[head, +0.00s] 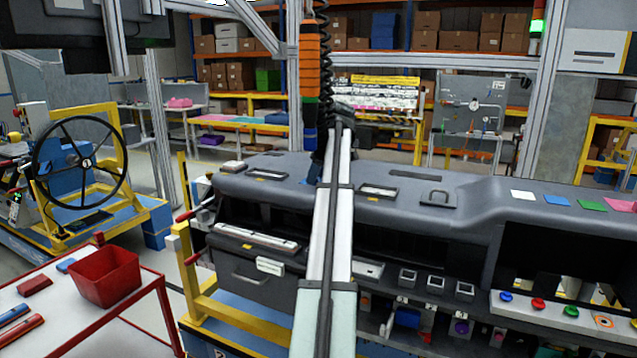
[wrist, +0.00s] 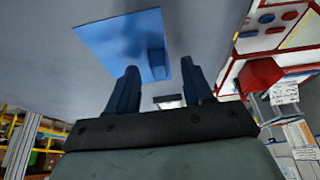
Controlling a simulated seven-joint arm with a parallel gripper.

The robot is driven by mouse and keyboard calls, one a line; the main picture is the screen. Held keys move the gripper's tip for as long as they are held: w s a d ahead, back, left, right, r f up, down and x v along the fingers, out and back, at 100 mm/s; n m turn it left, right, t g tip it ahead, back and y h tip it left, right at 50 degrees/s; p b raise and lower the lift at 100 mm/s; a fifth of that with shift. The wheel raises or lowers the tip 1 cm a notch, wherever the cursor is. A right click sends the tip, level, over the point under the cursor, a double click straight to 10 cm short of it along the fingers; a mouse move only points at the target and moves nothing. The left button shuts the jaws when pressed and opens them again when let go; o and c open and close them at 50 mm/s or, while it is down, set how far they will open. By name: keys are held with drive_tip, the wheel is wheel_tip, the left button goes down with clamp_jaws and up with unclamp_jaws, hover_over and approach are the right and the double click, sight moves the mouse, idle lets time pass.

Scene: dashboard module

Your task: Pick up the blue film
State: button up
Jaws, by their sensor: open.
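The blue film (wrist: 112,42) is a flat blue square on the grey dashboard top, filling the upper middle of the wrist view. A small darker blue tab (wrist: 155,66) stands out near its edge. My gripper (wrist: 161,80) is open and empty, its two dark blue fingers apart, with the tab showing between their tips. I cannot tell whether the fingers touch the film. In the head view my gripper (head: 314,170) is at the dashboard top behind my arm, and the film there is mostly hidden.
The dashboard (head: 420,200) spans the middle. A white square (head: 522,195), another blue square (head: 557,200), a green square (head: 591,205) and a pink square (head: 620,206) lie on its right top. A red bin (head: 105,275) stands on a table at left.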

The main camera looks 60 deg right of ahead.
drive_tip(key=shift+c, duration=0.4)
clamp_jaws()
